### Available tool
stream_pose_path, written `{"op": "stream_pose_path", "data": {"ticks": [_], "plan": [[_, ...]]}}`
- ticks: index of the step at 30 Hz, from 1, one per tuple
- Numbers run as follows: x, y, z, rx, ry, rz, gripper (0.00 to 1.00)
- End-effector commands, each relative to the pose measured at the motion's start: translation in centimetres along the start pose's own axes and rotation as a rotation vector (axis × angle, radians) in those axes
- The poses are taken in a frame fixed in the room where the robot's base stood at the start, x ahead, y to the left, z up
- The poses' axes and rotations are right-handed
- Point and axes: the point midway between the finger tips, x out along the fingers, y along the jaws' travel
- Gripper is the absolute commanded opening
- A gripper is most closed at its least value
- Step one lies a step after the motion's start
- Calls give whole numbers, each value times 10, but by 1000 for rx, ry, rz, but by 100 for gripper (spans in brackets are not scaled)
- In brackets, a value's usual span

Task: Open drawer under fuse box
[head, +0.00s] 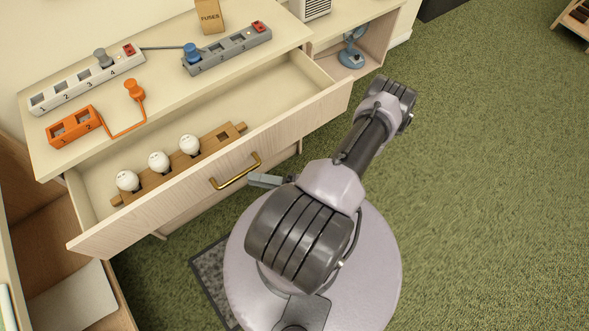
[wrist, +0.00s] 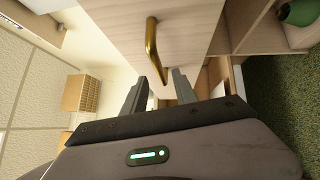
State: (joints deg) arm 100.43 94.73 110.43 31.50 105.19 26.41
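The pale wood drawer (head: 215,192) is pulled out of the cabinet, its inside showing. A brass handle (head: 236,171) is on its front; it also shows in the wrist view (wrist: 151,42). The fuse box is a brown box marked FUSES (head: 210,16) on the cabinet top (head: 165,65), above the drawer. My gripper (wrist: 160,77) is open, with a gap between its fingers. One end of the handle appears between or just ahead of the fingertips; I cannot tell if they touch. In the head view only part of my gripper (head: 265,180) shows, beside the handle's right end.
A wooden rack (head: 211,147) with white bulbs lies in the drawer. White (head: 85,80), grey (head: 228,50) and orange (head: 73,127) socket strips stand on the cabinet top. A blue fan (head: 351,50) sits in the right-hand shelf. Green carpet (head: 480,170) is clear to the right.

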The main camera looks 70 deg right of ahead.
Motion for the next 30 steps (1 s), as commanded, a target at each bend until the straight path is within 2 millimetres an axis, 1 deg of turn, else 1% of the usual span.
{"op": "stream_pose_path", "data": {"ticks": [1, 3, 6, 9, 12, 15, 17, 28, 30], "plan": [[-15, 2, 2, -4, -9, -2, 34], [-39, 2, 1, -4, -9, -4, 34], [-70, 1, 1, -4, -5, -4, 34], [-95, 0, 0, -3, -4, -4, 34], [-110, 0, 0, -1, -2, -1, 34], [-118, 0, 0, -1, 0, -1, 34], [-119, 0, 0, 1, 0, -1, 34], [-119, 0, 0, 0, 2, -1, 34], [-118, 5, 4, -28, 46, -18, 34]]}}
